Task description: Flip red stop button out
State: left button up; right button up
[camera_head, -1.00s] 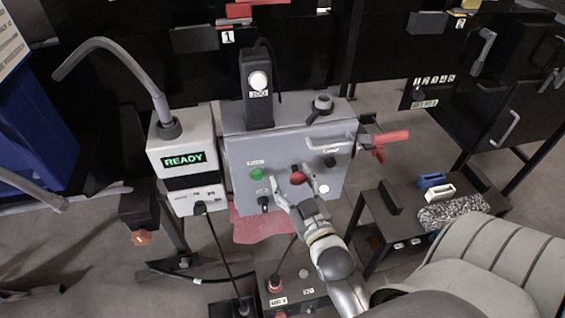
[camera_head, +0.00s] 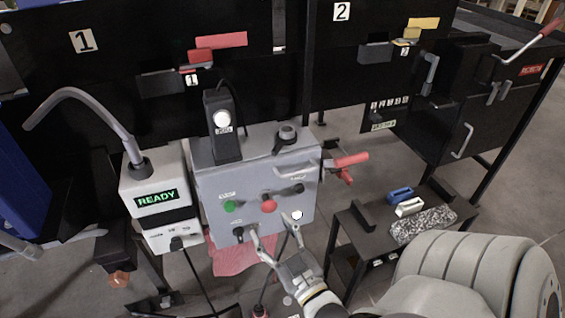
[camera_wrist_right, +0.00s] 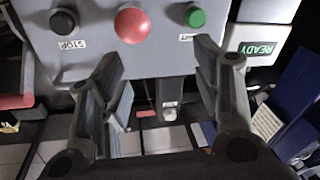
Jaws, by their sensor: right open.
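The red stop button (camera_head: 268,204) is a round knob on the front of the grey control box (camera_head: 210,190). It also shows at the top of the right wrist view (camera_wrist_right: 132,25), between the finger lines. I cannot tell whether it is pressed in or out. My right gripper (camera_head: 274,234) is open and empty, with its fingers spread just below the button in the head view and apart from it. In the right wrist view the open fingers (camera_wrist_right: 157,62) point toward the panel. My left gripper is not in view.
A green button (camera_head: 229,207) sits left of the red one. A black knob (camera_head: 238,232) and a white button (camera_head: 297,215) are lower on the panel. A red-handled clamp (camera_head: 350,160) sticks out at right. A white READY unit (camera_head: 156,182) stands left.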

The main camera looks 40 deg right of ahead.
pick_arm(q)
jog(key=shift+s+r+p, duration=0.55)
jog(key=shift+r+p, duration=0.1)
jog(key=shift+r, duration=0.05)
pick_arm(e)
jog(key=a+v, duration=0.1)
jog(key=v, duration=0.5)
jog(key=shift+w+a+m+h, duration=0.2)
jog(key=shift+m+h, duration=0.1)
jog(key=shift+m, duration=0.1)
jog(key=shift+f, duration=0.1)
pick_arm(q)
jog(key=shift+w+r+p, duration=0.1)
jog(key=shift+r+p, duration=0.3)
pick_arm(e)
jog(key=shift+w, duration=0.1)
